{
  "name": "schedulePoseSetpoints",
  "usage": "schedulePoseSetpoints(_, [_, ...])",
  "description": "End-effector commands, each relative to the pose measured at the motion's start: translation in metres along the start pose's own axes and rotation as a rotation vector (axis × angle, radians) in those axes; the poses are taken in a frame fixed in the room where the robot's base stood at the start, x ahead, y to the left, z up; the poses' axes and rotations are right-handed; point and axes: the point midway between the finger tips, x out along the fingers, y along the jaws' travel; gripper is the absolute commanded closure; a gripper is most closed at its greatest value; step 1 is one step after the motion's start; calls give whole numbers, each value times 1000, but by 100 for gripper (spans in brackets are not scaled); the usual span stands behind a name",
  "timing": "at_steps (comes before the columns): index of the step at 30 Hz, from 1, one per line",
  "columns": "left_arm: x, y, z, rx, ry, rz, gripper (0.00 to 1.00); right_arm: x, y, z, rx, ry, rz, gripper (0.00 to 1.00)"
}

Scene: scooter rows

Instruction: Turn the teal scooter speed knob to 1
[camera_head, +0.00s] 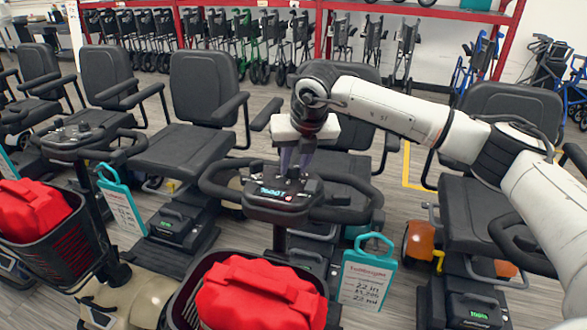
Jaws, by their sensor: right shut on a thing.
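The scooter in the middle has a black tiller with loop handlebars and a control panel (283,196). Its panel carries a lit teal display (271,191) and a small red mark. A bit of teal bodywork (356,232) shows under its seat. My right gripper (292,171) points down at the top of this panel, its fingers shut on the speed knob. The fingers and gripper body hide the knob, so its setting cannot be read. My left gripper is not in view.
Red bags sit in the front baskets (178,312) of two scooters. A teal-framed price tag (366,272) hangs right of the tiller. Black seats (205,88) stand in a row behind. An orange scooter (420,242) is at right. Walkers line a red rack at the back.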

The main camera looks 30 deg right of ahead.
Motion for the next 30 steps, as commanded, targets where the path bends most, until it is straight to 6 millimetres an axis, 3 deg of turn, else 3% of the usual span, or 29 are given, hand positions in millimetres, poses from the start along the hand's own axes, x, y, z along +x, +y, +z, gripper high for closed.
schedulePoseSetpoints(10, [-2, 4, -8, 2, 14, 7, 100, -1, 0, 0, -22, -2, 12, 97])
schedulePoseSetpoints(11, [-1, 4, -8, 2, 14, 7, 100, -1, 0, 0, -22, -2, 12, 70])
schedulePoseSetpoints(14, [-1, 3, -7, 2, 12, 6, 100, -1, 0, 0, -21, -2, 12, 56])
schedulePoseSetpoints(23, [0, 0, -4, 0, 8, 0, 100, -2, 0, 0, -20, -2, 12, 56])
schedulePoseSetpoints(30, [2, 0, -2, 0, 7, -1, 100, -34, 0, 1, -22, -5, 14, 56])
